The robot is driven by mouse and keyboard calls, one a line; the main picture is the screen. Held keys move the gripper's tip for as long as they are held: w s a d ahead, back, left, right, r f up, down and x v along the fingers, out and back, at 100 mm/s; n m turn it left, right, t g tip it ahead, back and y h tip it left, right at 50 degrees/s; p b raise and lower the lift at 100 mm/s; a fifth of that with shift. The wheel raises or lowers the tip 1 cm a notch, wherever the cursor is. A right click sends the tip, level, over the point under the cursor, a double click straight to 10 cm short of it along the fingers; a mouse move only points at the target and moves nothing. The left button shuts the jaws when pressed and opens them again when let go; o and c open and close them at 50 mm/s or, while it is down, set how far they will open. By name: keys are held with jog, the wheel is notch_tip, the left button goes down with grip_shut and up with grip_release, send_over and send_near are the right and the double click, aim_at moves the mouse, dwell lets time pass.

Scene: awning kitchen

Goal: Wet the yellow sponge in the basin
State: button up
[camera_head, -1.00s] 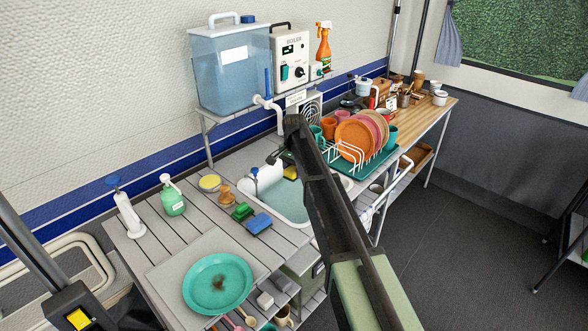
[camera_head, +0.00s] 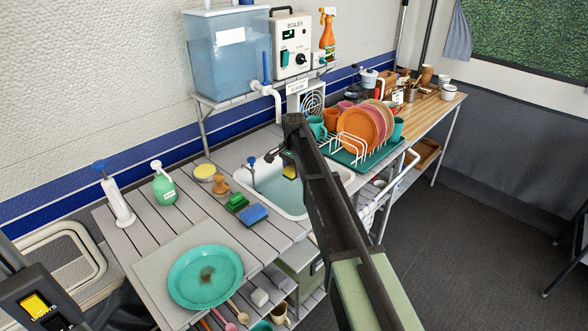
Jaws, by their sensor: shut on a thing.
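The yellow sponge (camera_head: 290,172) shows as a small yellow patch below my arm's far end, over the back part of the basin. My gripper (camera_head: 284,159) is mostly hidden by my arm and is shut on the sponge. The white-rimmed basin (camera_head: 243,186) is set in the slatted counter and holds pale blue-green water (camera_head: 276,190). My arm covers the basin's middle. I cannot tell whether the sponge touches the water.
Green (camera_head: 237,203) and blue (camera_head: 253,215) sponges lie left of the basin, near a brown brush (camera_head: 220,185) and a soap bottle (camera_head: 164,186). A teal plate (camera_head: 205,277) lies in front. A loaded dish rack (camera_head: 362,153) stands to the right. A water tank (camera_head: 228,60) stands behind.

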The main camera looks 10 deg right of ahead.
aim_at(294, 166)
notch_tip(294, 166, down, 8)
jog(key=b, duration=0.6)
jog(key=shift+r+b, duration=0.2)
jog(key=shift+b, duration=0.1)
jog(key=shift+r, duration=0.1)
notch_tip(294, 166, up, 11)
jog(key=p, duration=1.1)
jog(key=shift+r, duration=0.1)
dwell(1.4)
notch_tip(294, 166, up, 4)
jog(key=p, duration=0.4)
